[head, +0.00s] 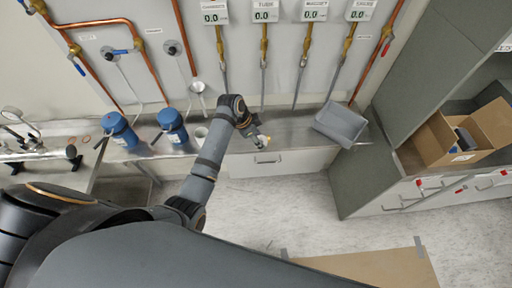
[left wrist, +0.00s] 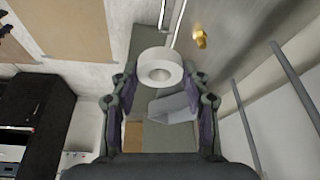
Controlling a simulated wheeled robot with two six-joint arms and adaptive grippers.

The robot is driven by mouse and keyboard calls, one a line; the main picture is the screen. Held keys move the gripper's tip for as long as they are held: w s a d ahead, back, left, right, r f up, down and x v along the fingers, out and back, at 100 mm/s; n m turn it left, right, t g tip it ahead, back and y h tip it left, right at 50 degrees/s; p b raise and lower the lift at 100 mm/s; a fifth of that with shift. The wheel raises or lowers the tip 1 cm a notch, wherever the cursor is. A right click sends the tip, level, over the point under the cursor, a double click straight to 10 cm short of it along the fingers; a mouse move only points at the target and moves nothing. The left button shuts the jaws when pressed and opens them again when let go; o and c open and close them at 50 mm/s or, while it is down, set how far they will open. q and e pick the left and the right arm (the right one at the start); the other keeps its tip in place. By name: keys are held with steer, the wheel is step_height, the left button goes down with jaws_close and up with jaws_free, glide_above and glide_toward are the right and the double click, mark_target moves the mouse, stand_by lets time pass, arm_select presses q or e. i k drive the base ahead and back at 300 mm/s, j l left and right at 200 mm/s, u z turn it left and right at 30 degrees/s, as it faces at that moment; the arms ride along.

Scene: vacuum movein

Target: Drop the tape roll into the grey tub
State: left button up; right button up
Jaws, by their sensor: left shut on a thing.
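My left gripper (head: 260,137) is above the metal bench, left of the grey tub (head: 341,124). In the left wrist view my left gripper (left wrist: 160,80) is shut on the white tape roll (left wrist: 160,77), which sits at the fingertips with its hole showing. In the head view the roll is tiny and mostly hidden by the gripper. The grey tub also shows in the left wrist view (left wrist: 172,107), beyond the roll and apart from it. The tub stands near the bench's right end; its inside looks empty. My right gripper is in neither view.
Two blue canisters (head: 172,127) and a pale cup (head: 201,134) stand left of my gripper. Copper pipes and thin tubes come down the wall behind the bench. A grey cabinet (head: 365,170) with a cardboard box (head: 490,125) is at the right. The bench between gripper and tub looks clear.

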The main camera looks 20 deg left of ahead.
mark_target(333, 127)
steer(key=i+l+z, duration=0.2)
steer(key=i+l, duration=0.25)
steer(key=i+l+z, duration=0.2)
steer(key=i, duration=0.3)
steer(key=l, duration=0.15)
